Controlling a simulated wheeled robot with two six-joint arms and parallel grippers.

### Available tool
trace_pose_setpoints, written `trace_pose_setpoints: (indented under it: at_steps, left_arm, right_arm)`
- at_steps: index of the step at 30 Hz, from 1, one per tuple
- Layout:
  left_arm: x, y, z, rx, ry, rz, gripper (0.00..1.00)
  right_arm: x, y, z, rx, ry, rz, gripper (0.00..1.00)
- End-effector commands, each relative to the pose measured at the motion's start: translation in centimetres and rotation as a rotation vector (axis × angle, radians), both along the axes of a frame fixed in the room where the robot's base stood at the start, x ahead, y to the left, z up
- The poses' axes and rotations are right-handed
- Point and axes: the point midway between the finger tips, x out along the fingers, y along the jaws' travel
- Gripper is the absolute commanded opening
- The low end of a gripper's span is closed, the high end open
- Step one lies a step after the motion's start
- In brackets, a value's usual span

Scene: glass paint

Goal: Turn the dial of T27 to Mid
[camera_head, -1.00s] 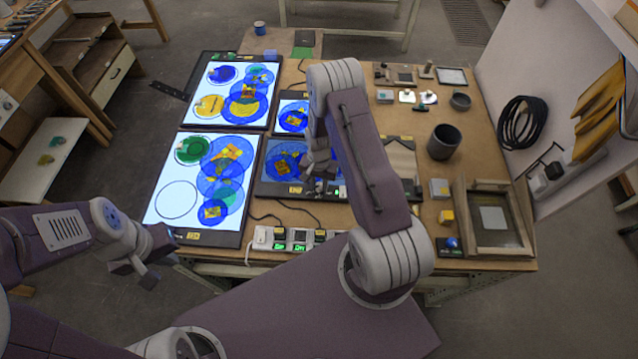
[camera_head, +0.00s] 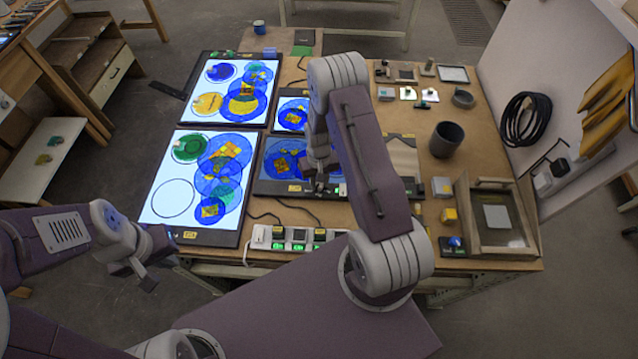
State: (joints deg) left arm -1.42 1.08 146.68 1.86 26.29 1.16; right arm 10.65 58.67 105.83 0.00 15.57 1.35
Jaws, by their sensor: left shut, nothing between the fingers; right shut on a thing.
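The lower middle light panel (camera_head: 277,172) is dim and carries blue and yellow round glass pieces. A yellow label (camera_head: 295,188) and a small green display (camera_head: 341,189) sit on its front edge. The label is too small to read, so I cannot confirm that it says T27. My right gripper (camera_head: 322,184) points down at this front edge, between label and display, shut on a small dial that its fingers mostly hide. The dial's setting cannot be read. My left gripper (camera_head: 147,277) is shut and empty, low at the left, off the table.
Two large bright panels (camera_head: 170,201) fill the table's left side. Another small panel (camera_head: 292,113) lies behind the dim one, partly behind my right arm. A power strip (camera_head: 262,238) with cables lies in front. A dark cup (camera_head: 446,139) and a wooden frame (camera_head: 526,210) stand at the right.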

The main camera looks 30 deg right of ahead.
Motion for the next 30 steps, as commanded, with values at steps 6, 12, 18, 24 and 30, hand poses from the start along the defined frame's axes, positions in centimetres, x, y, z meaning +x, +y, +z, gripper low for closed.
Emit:
trace_pose_setpoints:
  at_steps: [6, 12, 18, 24, 30]
  left_arm:
    - [0.0, 0.0, -0.8, 0.000, 0.000, 0.000, 0.00]
    - [0.0, 0.0, -1.2, 0.000, 0.000, 0.000, 0.00]
    - [0.0, 0.0, -1.4, 0.000, 0.000, 0.000, 0.00]
    - [0.0, 0.0, -1.5, 0.000, 0.000, 0.000, 0.00]
    - [0.0, 0.0, -1.5, 0.000, 0.000, 0.000, 0.00]
  right_arm:
    - [0.2, -0.1, 0.0, -0.001, -0.006, 0.184, 0.00]
    - [0.2, -0.1, 0.1, -0.002, -0.006, 0.323, 0.00]
    - [0.2, -0.1, 0.1, -0.002, -0.006, 0.417, 0.00]
    - [0.2, -0.1, 0.2, -0.002, -0.007, 0.466, 0.00]
    - [0.3, -0.1, 0.2, -0.003, -0.007, 0.482, 0.00]
